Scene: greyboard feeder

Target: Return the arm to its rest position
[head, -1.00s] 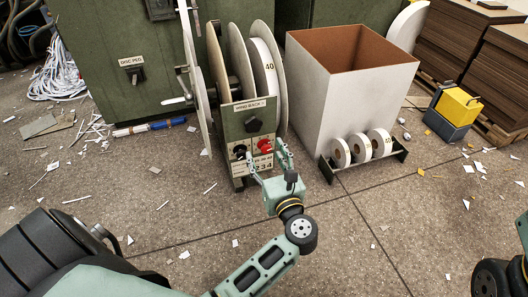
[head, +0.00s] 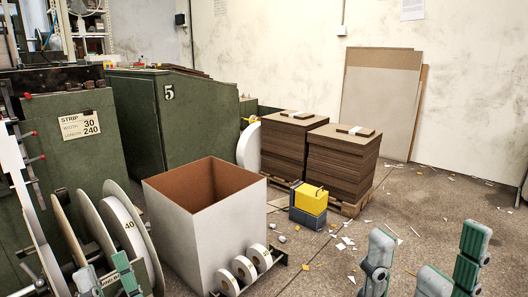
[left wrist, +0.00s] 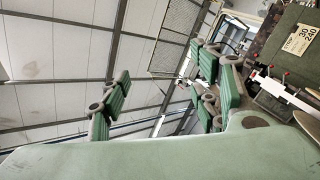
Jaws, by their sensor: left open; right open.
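My left gripper (head: 106,276) is at the lower left of the head view, fingers pointing up, in front of the reel rack with its large discs (head: 128,230).
A white open box (head: 188,235) stands in the middle, with small white rolls (head: 243,270) in front. Behind are a yellow-and-grey case (head: 308,205), brown board stacks (head: 345,160) and a green cabinet (head: 172,120). Floor at right is mostly clear, with paper scraps.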

